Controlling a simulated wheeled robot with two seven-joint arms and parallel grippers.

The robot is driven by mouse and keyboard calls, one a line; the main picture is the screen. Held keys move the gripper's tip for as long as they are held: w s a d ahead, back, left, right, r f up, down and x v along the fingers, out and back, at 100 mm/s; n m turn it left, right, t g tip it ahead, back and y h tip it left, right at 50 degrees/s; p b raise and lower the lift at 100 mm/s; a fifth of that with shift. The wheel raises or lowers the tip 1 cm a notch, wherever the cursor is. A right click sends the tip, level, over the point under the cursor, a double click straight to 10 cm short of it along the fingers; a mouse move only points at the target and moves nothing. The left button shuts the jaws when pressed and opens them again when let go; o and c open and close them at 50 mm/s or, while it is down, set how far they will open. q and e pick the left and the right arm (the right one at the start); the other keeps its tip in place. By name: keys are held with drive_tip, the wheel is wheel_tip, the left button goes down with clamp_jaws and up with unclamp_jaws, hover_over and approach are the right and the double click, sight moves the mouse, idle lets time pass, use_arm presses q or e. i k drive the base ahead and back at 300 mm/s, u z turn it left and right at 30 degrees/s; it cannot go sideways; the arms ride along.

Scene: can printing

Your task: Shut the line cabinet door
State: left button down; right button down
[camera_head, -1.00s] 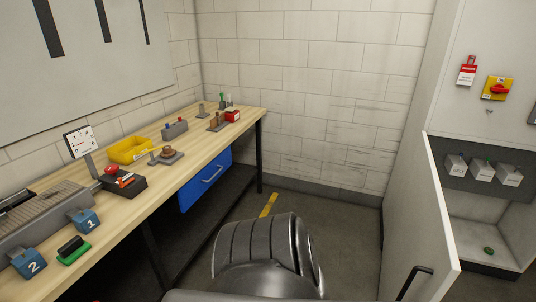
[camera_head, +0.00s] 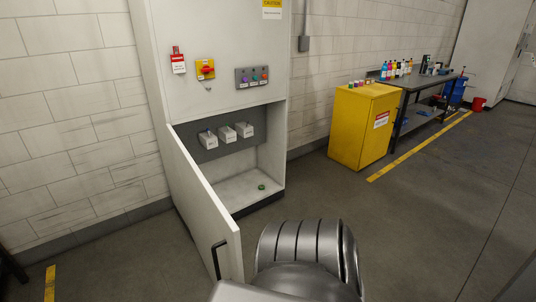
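The line cabinet (camera_head: 212,25) stands against the wall, left of the middle. Its lower door (camera_head: 203,200) is white, hinged on the left, and stands wide open, swung out toward me. A dark handle (camera_head: 217,262) is on the door near its free edge. Neither of my grippers is in view. A dark ribbed part of my own body is at the bottom middle, close to the door's free edge.
A yellow cabinet (camera_head: 358,128) stands right of the line cabinet, with a dark bench (camera_head: 425,85) of bottles beyond it. A red bucket (camera_head: 478,103) is farther back. The grey floor (camera_head: 415,215) at right is clear, crossed by a yellow line.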

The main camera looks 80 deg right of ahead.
sight(216, 236)
drive_tip(key=z, duration=1.8)
drive_tip(key=k, duration=1.35)
drive_tip(key=u, duration=0.5)
drive_tip(key=i, duration=0.7)
drive_tip(key=u, duration=0.55)
drive_tip(key=i, duration=0.8)
drive_tip(key=z, duration=0.75)
drive_tip(key=i, duration=0.75)
drive_tip(key=z, duration=0.75)
